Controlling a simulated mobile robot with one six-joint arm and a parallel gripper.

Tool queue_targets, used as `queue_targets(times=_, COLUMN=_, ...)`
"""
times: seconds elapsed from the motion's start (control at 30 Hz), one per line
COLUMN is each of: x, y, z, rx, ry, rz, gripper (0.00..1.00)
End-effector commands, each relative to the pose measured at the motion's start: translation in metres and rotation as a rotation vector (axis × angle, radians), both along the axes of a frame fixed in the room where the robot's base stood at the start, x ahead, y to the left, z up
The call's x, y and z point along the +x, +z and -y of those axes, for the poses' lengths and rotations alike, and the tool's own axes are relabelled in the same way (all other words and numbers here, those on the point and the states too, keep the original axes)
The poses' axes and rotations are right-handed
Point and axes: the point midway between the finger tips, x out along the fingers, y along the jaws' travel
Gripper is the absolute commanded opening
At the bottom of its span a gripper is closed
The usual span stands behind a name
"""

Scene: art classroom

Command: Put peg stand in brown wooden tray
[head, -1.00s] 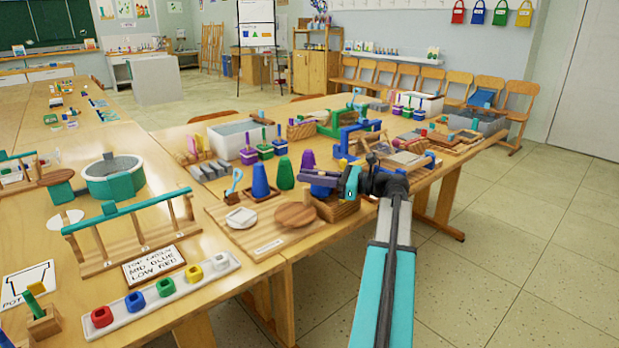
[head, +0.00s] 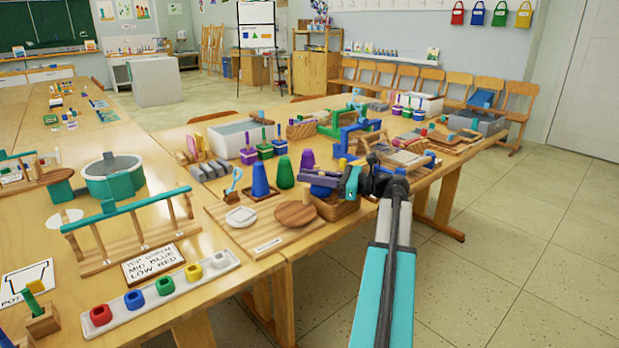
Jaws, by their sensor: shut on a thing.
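My gripper (head: 346,184) is over the near right edge of the middle table, seen from behind my arm. It is shut on a small purple piece (head: 318,179), which seems to be the peg stand. Blue parts show just below it, and I cannot tell whether they belong to it. A brown wooden tray (head: 337,210) sits at the table edge just below the gripper and the purple piece. My gripper and the held piece hide much of its inside. I cannot tell whether the piece touches the tray.
A wooden board with a round brown disc (head: 296,213) lies in front. A blue frame (head: 358,140) stands behind the gripper. Open floor (head: 490,240) lies to the right.

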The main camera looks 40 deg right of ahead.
Motion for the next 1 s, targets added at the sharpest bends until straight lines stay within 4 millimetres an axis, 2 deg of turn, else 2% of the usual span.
queue_targets(times=0.03, x=0.000, y=-0.010, z=-0.001, rx=0.001, ry=0.003, rz=-0.013, gripper=0.00)
queue_targets(times=0.2, x=0.000, y=-0.015, z=-0.002, rx=0.002, ry=0.005, rz=-0.015, gripper=0.00)
queue_targets(times=1.0, x=0.000, y=-0.023, z=-0.005, rx=0.003, ry=0.011, rz=-0.015, gripper=0.00)
